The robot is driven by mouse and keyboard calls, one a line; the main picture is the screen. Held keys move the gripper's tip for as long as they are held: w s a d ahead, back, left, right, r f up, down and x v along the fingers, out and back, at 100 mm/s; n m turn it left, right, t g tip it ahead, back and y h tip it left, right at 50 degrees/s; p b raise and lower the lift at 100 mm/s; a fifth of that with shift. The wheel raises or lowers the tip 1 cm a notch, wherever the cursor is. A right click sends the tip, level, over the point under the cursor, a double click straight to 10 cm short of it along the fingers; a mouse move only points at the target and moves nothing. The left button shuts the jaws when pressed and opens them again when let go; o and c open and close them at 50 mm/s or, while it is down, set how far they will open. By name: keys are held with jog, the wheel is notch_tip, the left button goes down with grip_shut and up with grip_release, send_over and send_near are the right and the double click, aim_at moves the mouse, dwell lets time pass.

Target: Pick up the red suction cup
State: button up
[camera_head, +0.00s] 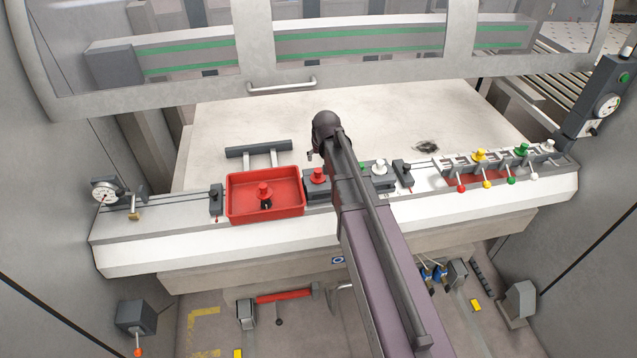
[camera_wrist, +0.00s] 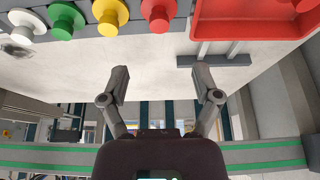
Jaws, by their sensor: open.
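The red suction cup (camera_head: 264,188) stands in the red tray (camera_head: 232,207) on the left half of the ledge, with a dark part at its base. In the wrist view, the red tray (camera_wrist: 240,32) is at the top right and a red piece, apparently the cup (camera_wrist: 307,5), is cut by the edge. My gripper (camera_head: 322,155) is right of the tray in the head view, over the bed behind the ledge, partly hidden by my arm. In the wrist view, my gripper (camera_wrist: 162,82) has its fingers spread wide, with nothing between them.
A red knob (camera_head: 317,175) sits on a dark block just right of the tray; yellow, green (camera_wrist: 66,20) and white knobs follow. A rack (camera_head: 450,165) at right holds yellow, green and white cups, with coloured ball handles in front. A clear guard with a handle (camera_head: 282,86) hangs behind.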

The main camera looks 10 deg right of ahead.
aim_at(318, 171)
jog(key=shift+b+x, duration=3.35)
jog(key=shift+x, duration=0.55)
jog(key=shift+f, duration=0.1)
jog(key=shift+b+x, duration=2.4)
jog(key=shift+x, duration=0.1)
grip_shut()
